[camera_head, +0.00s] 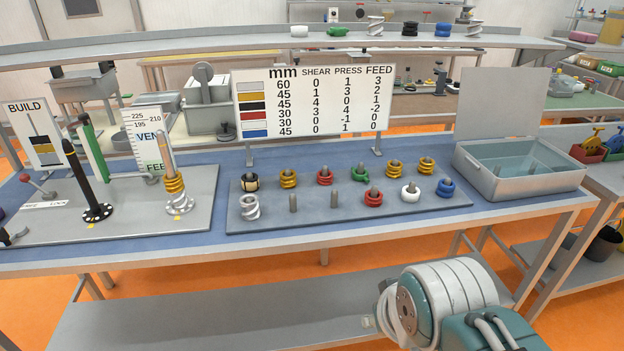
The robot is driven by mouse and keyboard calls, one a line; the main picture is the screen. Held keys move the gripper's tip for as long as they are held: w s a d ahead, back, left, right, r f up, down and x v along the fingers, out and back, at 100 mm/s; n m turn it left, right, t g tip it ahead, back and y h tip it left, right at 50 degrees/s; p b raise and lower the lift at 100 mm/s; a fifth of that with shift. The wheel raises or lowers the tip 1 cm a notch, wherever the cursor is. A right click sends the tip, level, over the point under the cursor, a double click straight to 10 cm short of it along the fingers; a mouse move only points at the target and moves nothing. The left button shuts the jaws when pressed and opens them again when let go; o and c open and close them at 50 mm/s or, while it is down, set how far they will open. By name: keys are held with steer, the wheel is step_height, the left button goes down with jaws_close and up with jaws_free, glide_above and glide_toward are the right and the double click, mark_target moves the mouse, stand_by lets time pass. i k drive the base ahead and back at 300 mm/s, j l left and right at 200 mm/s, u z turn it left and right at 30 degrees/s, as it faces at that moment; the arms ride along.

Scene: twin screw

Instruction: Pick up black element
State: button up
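A dark element (250,182), black with a cream-coloured part, sits on a peg at the back left of the grey peg board (330,214). Another black element (410,29) stands on the raised shelf at the back. Yellow elements (288,179), red ones, a green one (360,174), white ones and a blue one (445,188) sit on other pegs of the board. Two front pegs are bare. My gripper is not in view; only a rounded grey-and-teal part of my arm shows at the bottom right, in front of the table and apart from the elements.
A chart board (312,103) stands behind the peg board. A grey open box (520,175) is at its right. At the left, a plate (120,226) carries a black upright lever and a post (165,150) with yellow and white elements.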

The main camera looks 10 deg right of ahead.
mark_target(248, 186)
steer(key=i+l+z, duration=0.15)
steer(key=l+z, duration=0.2)
steer(key=i+l+z, duration=0.3)
steer(key=l, duration=0.2)
steer(key=i+l+z, duration=0.2)
steer(key=l+z, duration=0.15)
steer(key=u, duration=2.05)
steer(key=i+j+z, duration=0.55)
steer(key=j, duration=0.35)
steer(key=i+j+z, duration=0.15)
steer(key=i+j, duration=0.15)
steer(key=i+j+z, duration=0.2)
steer(key=j, duration=0.2)
steer(key=i+j+z, duration=0.15)
steer(key=j, duration=0.25)
steer(key=k, duration=0.05)
